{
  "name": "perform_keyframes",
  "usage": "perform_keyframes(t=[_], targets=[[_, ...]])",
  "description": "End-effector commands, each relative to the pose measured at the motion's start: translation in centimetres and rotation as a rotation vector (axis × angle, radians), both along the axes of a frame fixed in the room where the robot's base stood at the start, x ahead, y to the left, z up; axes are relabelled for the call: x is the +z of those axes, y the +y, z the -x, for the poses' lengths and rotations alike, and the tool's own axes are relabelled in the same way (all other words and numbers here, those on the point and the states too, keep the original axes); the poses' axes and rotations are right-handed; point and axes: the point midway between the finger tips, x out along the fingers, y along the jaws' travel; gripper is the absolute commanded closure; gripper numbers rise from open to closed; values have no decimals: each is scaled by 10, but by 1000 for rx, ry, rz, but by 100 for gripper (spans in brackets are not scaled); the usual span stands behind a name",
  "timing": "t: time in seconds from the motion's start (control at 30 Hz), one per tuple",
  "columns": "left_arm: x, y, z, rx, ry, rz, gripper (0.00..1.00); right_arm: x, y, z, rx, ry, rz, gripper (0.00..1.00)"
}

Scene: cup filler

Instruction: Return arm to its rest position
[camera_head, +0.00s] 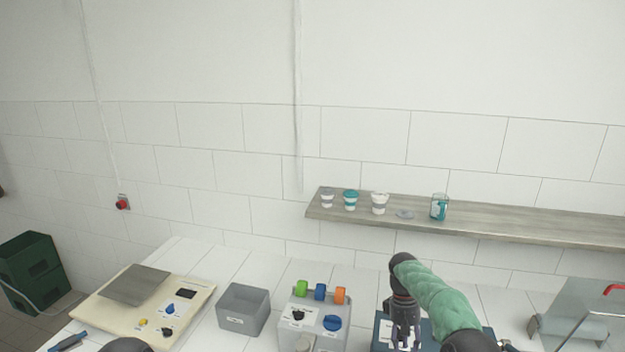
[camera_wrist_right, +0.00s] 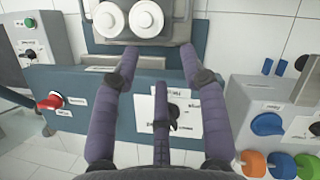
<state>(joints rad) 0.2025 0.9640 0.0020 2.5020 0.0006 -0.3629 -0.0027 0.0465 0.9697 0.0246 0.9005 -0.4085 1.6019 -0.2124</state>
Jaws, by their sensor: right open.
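My right arm (camera_head: 440,300), in a green sleeve, reaches in from the bottom right in the head view and bends downward. My right gripper (camera_head: 404,338) hangs in front of a dark blue machine (camera_head: 383,331) at the bottom edge. In the right wrist view the gripper (camera_wrist_right: 160,55) is open, with purple fingers apart and nothing held between them. The blue machine (camera_wrist_right: 75,92) lies behind the fingers, with a red knob (camera_wrist_right: 50,101) and a black knob on a white label (camera_wrist_right: 180,112). My left gripper does not show.
On the counter stand a grey bin (camera_head: 243,310), a control box (camera_head: 315,318) with coloured knobs, a cream device (camera_head: 150,305) and a clear-sided unit (camera_head: 590,310).

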Motion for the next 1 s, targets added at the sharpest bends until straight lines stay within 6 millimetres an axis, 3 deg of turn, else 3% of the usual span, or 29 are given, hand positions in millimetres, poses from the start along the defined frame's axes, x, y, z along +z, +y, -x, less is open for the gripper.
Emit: perform_keyframes(t=[0.27, 0.47, 0.7, 0.83, 1.0], targets=[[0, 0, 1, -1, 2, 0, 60, -72, 20, 15, -7, -34, -72, 56], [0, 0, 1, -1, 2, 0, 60, -152, 50, 53, -55, -76, -166, 56], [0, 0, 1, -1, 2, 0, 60, -228, 91, 125, -181, -131, -271, 56], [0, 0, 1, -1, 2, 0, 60, -255, 111, 172, -273, -155, -309, 56], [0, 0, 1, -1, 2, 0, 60, -274, 130, 233, -394, -185, -332, 56]])
